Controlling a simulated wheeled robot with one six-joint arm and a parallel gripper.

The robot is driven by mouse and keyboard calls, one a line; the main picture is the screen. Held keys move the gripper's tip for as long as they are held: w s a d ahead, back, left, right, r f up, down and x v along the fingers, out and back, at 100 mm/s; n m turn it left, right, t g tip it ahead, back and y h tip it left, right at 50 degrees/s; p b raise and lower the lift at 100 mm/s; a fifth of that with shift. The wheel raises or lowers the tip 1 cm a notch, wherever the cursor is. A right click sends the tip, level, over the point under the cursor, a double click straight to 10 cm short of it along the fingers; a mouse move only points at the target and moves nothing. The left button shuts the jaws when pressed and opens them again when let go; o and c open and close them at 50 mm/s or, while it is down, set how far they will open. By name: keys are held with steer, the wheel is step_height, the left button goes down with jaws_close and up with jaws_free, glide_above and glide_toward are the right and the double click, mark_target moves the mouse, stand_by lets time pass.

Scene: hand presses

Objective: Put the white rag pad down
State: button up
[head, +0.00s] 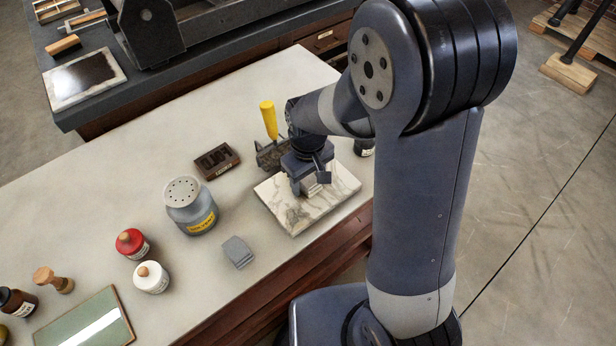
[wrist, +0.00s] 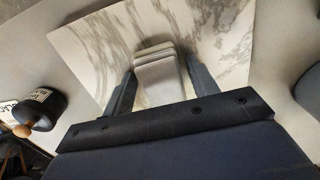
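The white rag pad (wrist: 158,75) is a small folded, pale block between my two gripper fingers in the wrist view. My gripper (head: 312,182) points down over the white, grey-veined marble slab (head: 285,211) in the head view, and the pad (head: 311,187) shows partly between the fingers. The slab also fills the upper part of the wrist view (wrist: 90,50). I cannot tell whether the pad touches the slab.
A grey pad (head: 238,252), a shaker jar (head: 190,205), a red-lidded jar (head: 131,243) and a white-lidded jar (head: 151,277) stand to the left. A black jar (wrist: 40,108) is near the slab.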

mark_target(308, 178)
steer(key=shift+o, duration=0.6)
steer(key=shift+r, duration=0.1)
steer(key=shift+r, duration=0.2)
step_height(308, 178, up, 12)
steer(key=shift+p, duration=0.45)
steer(key=shift+f, duration=0.15)
step_height(308, 178, down, 12)
steer(key=shift+f+b, duration=0.1)
steer(key=shift+b, duration=0.3)
steer(key=shift+r, duration=1.6)
